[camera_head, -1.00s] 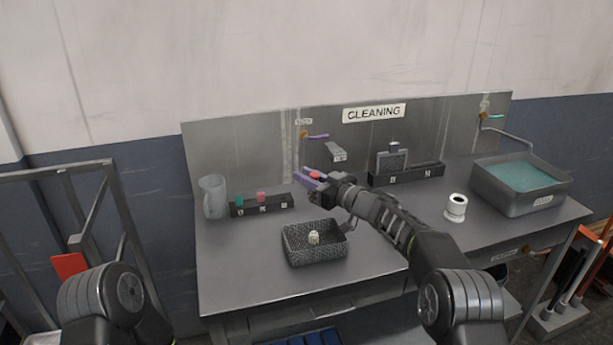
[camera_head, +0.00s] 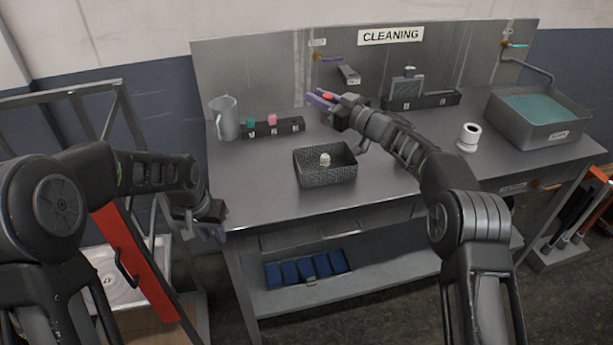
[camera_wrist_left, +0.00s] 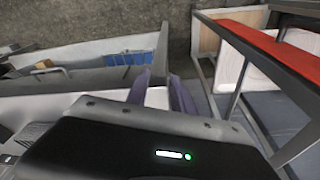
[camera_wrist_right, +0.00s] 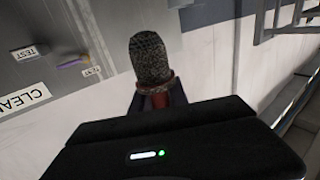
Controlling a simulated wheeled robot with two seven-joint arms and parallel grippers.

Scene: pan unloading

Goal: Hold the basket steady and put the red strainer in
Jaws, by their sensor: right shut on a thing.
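A dark mesh basket (camera_head: 330,178) stands on the grey table with a small cream-coloured piece (camera_head: 325,159) inside. My right gripper (camera_head: 322,98) is shut on the red strainer (camera_head: 328,97), held above the back of the table, behind the basket and clear of it. In the right wrist view the strainer's dark mesh end (camera_wrist_right: 150,58) points away from the fingers, with its red part between them. My left gripper (camera_head: 212,234) is open and empty beside the table's left front corner, well left of the basket. Its parted purple fingers show in the left wrist view (camera_wrist_left: 162,94).
A clear jug (camera_head: 226,118) and a black holder with coloured pieces (camera_head: 275,129) stand at the back left. A white cylinder (camera_head: 468,138) and a water-filled tub (camera_head: 535,134) stand right. A red-panelled rack (camera_head: 135,265) stands left. The table around the basket is clear.

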